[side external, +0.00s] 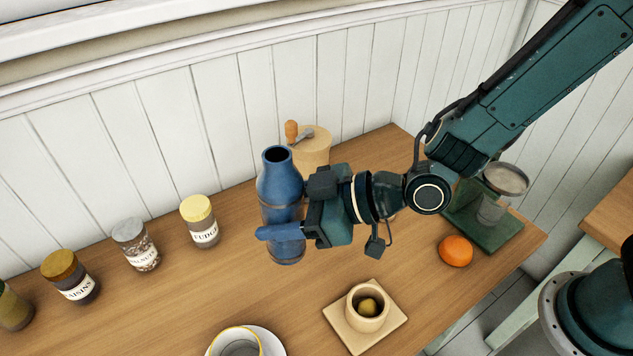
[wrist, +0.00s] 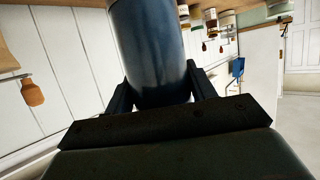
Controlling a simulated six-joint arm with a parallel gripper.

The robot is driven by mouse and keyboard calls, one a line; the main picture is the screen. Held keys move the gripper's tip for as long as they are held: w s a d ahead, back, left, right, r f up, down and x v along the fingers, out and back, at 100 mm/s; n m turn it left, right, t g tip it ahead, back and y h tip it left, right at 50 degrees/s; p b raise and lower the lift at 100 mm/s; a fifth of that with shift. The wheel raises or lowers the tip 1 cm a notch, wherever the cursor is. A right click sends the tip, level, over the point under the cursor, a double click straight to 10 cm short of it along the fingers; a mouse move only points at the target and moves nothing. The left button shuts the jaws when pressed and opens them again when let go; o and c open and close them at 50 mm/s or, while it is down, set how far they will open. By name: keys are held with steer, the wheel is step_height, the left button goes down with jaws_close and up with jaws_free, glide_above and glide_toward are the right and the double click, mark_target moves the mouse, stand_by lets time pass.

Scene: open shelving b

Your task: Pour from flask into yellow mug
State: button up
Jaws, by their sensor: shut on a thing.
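The blue flask (side external: 279,190) stands upright with its dark open mouth at the top. My gripper (side external: 285,229) is shut on its body from the right, and the flask also fills the space between the jaws in the wrist view (wrist: 150,50). I cannot tell whether its base touches the table. No plainly yellow mug shows. A pale cup with a yellow rim (side external: 257,343) sits on a white saucer (side external: 275,340), cut off by the bottom edge. A cream cup (side external: 354,308) with a yellowish lump inside stands on a square cream tray (side external: 350,336).
Several labelled jars (side external: 142,259) line the left of the wooden table. A wooden grinder (side external: 315,150) stands behind the flask. An orange (side external: 456,251) and a green device (side external: 487,235) are at the right. Bare table lies between jars and flask.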

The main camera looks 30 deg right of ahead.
steer(key=s+a+f+n+g+y, duration=0.1)
steer(key=s+a+n+g, duration=0.1)
steer(key=s+a, duration=0.3)
steer(key=s+a+f+n+g+y, duration=0.1)
steer(key=s+a, duration=0.5)
steer(key=s, duration=0.8)
steer(key=shift+f+n+g+y, duration=0.25)
steer(key=shift+n+g+y, duration=0.25)
steer(key=shift+n+g, duration=0.6)
steer(key=shift+s+a+f, duration=0.1)
steer(key=shift+f+m+g+h, duration=0.65)
steer(key=shift+f+m+g, duration=0.55)
steer(key=shift+f+g, duration=0.15)
steer(key=shift+f+m+g+h, duration=0.65)
steer(key=shift+f+m+g, duration=0.6)
steer(key=shift+g, duration=0.2)
steer(key=shift+s+f+g, duration=0.15)
steer(key=shift+f+g, duration=0.15)
steer(key=shift+f, duration=0.35)
